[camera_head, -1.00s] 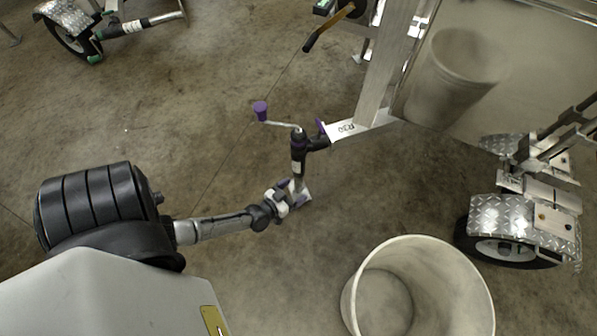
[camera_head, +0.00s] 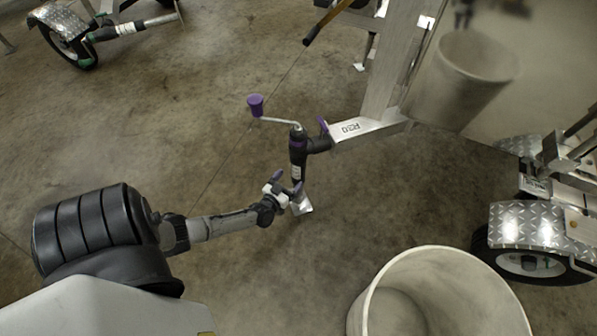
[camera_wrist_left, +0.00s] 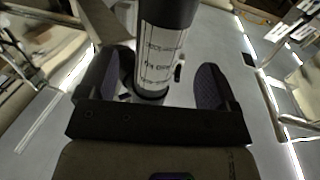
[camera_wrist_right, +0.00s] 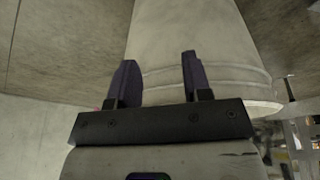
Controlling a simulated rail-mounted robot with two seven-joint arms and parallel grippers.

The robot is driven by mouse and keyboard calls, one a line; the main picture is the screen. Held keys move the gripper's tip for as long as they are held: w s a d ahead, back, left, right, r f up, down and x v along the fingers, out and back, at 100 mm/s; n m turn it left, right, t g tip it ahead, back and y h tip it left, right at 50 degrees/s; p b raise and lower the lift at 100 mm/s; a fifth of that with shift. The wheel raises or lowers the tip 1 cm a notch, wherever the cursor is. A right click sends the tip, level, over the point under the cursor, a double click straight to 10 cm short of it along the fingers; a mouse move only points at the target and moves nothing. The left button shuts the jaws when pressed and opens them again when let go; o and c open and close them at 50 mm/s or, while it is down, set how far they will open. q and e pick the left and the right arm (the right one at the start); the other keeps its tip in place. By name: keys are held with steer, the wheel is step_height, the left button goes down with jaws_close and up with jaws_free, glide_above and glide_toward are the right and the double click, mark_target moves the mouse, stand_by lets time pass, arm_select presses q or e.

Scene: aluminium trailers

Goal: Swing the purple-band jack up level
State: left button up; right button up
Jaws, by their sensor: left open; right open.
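The purple-band jack (camera_head: 297,158) hangs upright, with its foot plate (camera_head: 302,206) low near the floor. It joins the trailer's aluminium tongue (camera_head: 362,127) beside a purple lever (camera_head: 322,125). Its crank, with a purple knob (camera_head: 255,105), sticks out to the left at the top. My left gripper (camera_head: 284,186) is open at the jack's lower tube. In the left wrist view the labelled tube (camera_wrist_left: 162,52) stands between the spread fingers (camera_wrist_left: 172,88); contact is not clear. My right gripper (camera_wrist_right: 155,80) is open and empty, and does not show in the head view.
A pale bin (camera_head: 440,262) stands at the lower right, and another (camera_head: 465,78) is behind the tongue. A trailer wheel (camera_head: 525,262) is at right. A green-marked trailer (camera_head: 65,35) is at upper left. The floor left of the jack is clear.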

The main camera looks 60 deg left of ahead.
mark_target(294, 174)
arm_select(q)
steer(key=b+x, duration=0.2)
steer(key=x, duration=0.3)
steer(key=shift+f, duration=0.15)
steer(key=shift+w+a+b, duration=0.3)
steer(key=shift+w+b, duration=0.05)
steer(key=shift+w, duration=0.25)
steer(key=shift+c, duration=0.2)
steer(key=c, duration=1.2)
steer(key=shift+s, duration=0.1)
